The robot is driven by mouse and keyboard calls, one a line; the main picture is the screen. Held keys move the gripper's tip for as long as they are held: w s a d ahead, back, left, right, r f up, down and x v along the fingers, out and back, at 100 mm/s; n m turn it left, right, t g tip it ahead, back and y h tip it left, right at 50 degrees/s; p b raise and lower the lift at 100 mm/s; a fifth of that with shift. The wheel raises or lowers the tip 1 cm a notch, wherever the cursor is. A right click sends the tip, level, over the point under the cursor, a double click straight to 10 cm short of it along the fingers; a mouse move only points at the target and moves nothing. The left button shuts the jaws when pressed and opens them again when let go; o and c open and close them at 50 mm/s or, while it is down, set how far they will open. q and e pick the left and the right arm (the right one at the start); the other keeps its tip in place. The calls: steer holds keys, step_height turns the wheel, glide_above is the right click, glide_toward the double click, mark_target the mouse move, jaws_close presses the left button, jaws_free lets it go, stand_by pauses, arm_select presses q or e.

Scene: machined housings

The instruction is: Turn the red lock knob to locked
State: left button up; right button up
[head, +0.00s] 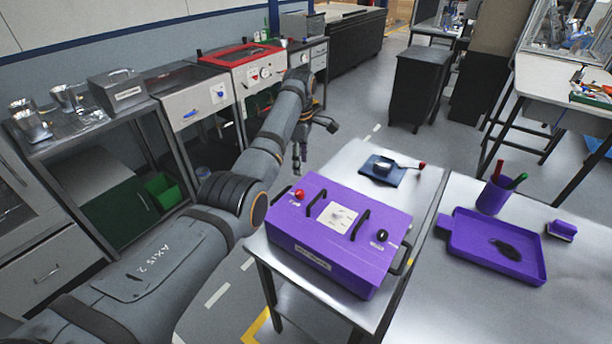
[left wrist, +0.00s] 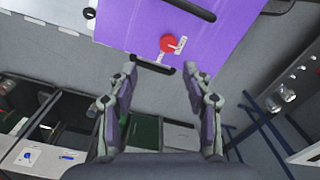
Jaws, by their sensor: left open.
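The red lock knob (head: 299,194) is on the top of a purple housing (head: 300,235), near its far left corner. A small white label lies beside it. The knob also shows in the left wrist view (left wrist: 167,44), with a pale pointer mark on it. My left gripper (head: 315,148) is open and empty, beyond the housing's far edge in the head view. In the left wrist view its fingers (left wrist: 160,72) are apart, with the knob ahead of them and not touched. My right gripper is not in view.
The housing's top also has dark handles, a white plate (head: 338,217) and a black knob (head: 382,235). A blue pad (head: 388,170) with a metal part lies behind it. A purple tray (head: 492,270) and a pen cup (head: 494,196) stand on the right bench.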

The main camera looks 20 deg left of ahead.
arm_select(q)
steer(key=shift+s+f+p, duration=0.3)
steer(key=shift+s+f, duration=0.1)
steer(key=shift+s, duration=0.25)
steer(key=shift+s+f+p, duration=0.25)
steer(key=shift+s+f, duration=0.1)
steer(key=shift+s, duration=0.25)
glide_above(300, 192)
step_height(300, 192, down, 4)
steer(key=shift+f+p, duration=0.15)
steer(key=shift+p, duration=0.25)
step_height(300, 192, down, 3)
steer(key=shift+w+a+r, duration=0.1)
steer(key=shift+f, duration=0.4)
steer(key=shift+c, duration=1.4)
steer(key=c, duration=0.7)
jaws_close()
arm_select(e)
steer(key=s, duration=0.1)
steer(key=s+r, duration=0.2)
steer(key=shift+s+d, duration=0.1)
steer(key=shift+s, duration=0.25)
